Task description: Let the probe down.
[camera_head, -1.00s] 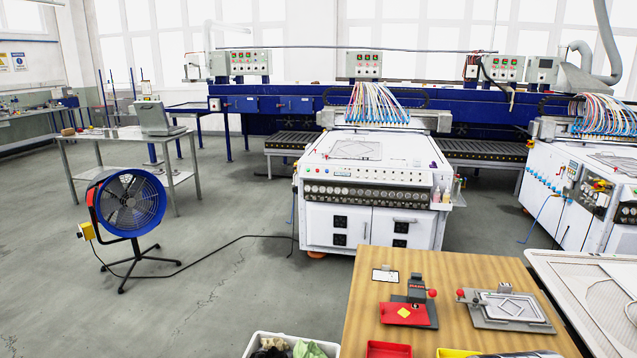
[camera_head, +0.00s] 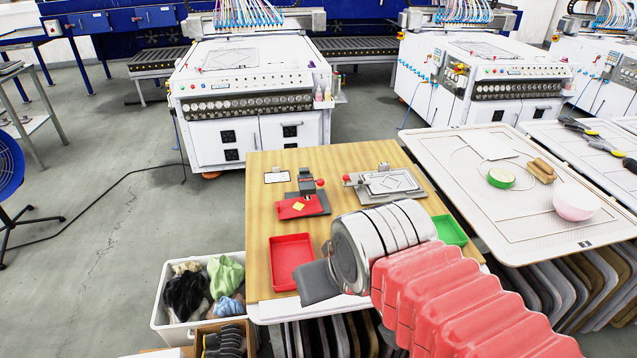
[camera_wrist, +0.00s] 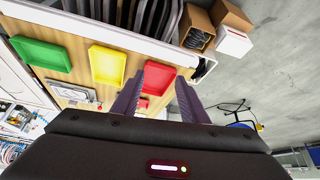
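I cannot tell which part is the probe. The grey fixture also shows in the wrist view (camera_wrist: 72,90), upside down, with a bit of the red plate (camera_wrist: 143,103) between the fingers. My gripper (camera_wrist: 158,82) is open, its two dark fingers apart and empty, above the table's front edge, short of both devices.
On the wooden table (camera_head: 345,158) are a red tray (camera_head: 291,262), a green tray (camera_head: 450,230) and a yellow tray (camera_wrist: 107,65). A white bin (camera_head: 163,322) of cloths stands at left. A white table (camera_head: 475,205) with a pink bowl (camera_head: 574,201) adjoins at right.

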